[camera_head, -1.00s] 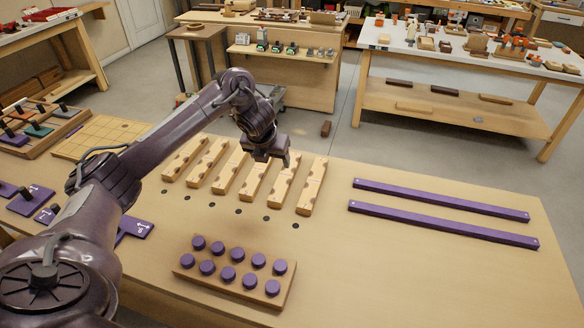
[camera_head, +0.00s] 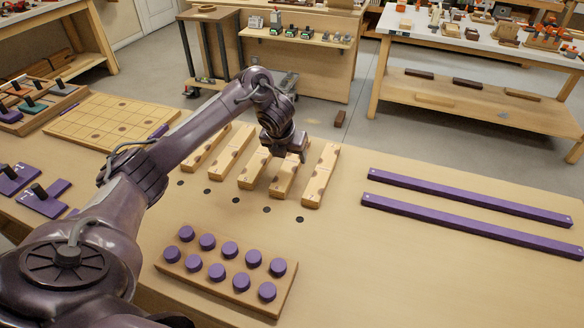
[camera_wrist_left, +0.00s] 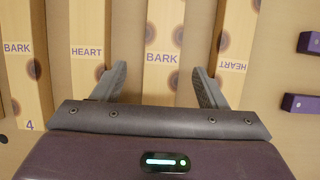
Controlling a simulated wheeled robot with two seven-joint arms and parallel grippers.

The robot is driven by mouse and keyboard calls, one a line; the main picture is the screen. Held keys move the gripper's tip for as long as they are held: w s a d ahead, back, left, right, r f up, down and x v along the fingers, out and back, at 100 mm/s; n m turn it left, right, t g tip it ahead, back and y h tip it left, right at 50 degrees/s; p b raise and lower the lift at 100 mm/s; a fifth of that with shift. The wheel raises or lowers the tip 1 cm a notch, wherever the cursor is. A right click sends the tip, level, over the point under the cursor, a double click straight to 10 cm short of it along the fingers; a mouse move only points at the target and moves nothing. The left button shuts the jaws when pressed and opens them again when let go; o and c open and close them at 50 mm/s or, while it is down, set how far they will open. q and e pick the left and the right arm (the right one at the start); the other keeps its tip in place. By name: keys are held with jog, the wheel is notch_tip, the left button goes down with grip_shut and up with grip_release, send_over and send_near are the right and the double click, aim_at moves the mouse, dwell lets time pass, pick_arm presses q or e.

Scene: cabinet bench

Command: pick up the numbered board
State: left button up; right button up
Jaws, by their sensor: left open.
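Several pale wooden boards with dark round marks lie side by side on the bench. In the left wrist view, a board with BARK and a 4 (camera_wrist_left: 28,90) lies at the left, a HEART board (camera_wrist_left: 88,30) beside it, then another BARK board (camera_wrist_left: 163,30), then an upside-down HEART board (camera_wrist_left: 236,35). Only the 4 is readable as a number; the gripper body hides other near ends. My left gripper (camera_head: 291,156) is open and empty above the boards. Its fingers (camera_wrist_left: 160,82) appear on either side of the second BARK board. My right gripper is out of view.
A wooden block with purple round knobs (camera_head: 222,285) stands near the front. Two long purple bars (camera_head: 470,197) lie at the right. A gridded board (camera_head: 110,122) and purple handled plates (camera_head: 42,198) are at the left. Bare bench lies between boards and bars.

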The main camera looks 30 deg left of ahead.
aim_at(292, 161)
pick_arm(q)
jog(key=x, duration=0.4)
jog(key=shift+w+d, duration=0.1)
jog(key=shift+w, duration=0.05)
jog(key=c, duration=1.1)
jog(key=shift+c, duration=0.3)
jog(key=shift+r, duration=0.15)
